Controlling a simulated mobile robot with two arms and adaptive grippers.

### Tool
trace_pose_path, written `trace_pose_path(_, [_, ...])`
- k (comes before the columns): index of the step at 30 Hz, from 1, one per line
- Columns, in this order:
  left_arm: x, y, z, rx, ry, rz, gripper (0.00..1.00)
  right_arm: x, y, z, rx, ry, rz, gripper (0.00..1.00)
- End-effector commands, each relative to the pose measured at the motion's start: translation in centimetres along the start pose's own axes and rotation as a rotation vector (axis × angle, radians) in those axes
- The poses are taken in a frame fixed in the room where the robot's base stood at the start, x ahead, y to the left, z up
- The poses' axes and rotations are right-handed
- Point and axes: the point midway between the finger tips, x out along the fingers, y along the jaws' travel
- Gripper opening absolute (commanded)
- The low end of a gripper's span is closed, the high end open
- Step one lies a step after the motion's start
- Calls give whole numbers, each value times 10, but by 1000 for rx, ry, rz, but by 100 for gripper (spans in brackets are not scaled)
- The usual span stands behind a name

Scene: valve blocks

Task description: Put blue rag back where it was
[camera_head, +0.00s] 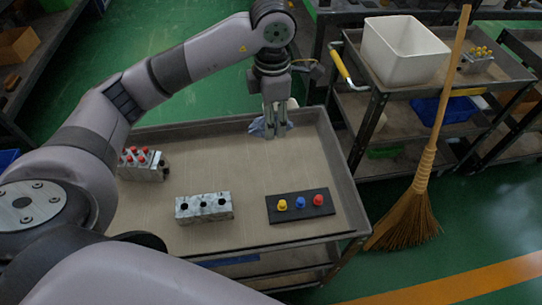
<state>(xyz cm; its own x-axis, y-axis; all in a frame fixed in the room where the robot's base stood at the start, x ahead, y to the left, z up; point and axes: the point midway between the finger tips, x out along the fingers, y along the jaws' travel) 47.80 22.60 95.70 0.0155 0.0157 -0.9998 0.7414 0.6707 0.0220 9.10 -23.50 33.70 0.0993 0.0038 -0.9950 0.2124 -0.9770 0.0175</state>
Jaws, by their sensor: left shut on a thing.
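A blue rag (258,127) shows as a small crumpled bit of cloth at the fingertips of my left gripper (273,128). The left gripper points down and is shut on the rag near the back right of the cart's tray (246,182). Most of the rag is hidden by the fingers, and I cannot tell whether it touches the tray. My right gripper is not in view.
On the tray stand a metal block with holes (204,207), a black plate (301,206) with yellow, blue and red knobs, and a block with red-topped parts (143,163). A broom (423,190) leans on a shelf cart holding a white bin (402,50). The tray's middle is clear.

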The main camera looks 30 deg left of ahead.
Motion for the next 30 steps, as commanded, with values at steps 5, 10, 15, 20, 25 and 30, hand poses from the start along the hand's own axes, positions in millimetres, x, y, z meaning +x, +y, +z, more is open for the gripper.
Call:
trace_pose_path(5, [-7,22,6,-549,2,-5,23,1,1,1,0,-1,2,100])
trace_pose_path(10, [-13,38,9,-1021,8,-11,23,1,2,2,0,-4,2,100])
trace_pose_path(15, [-16,49,10,-1334,15,-16,23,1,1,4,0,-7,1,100])
trace_pose_path(20, [-12,52,11,-1458,20,-17,23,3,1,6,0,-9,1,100])
trace_pose_path(25, [24,50,11,-1474,27,-21,23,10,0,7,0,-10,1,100])
trace_pose_path(30, [67,50,10,-1474,27,-17,23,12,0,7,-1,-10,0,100])
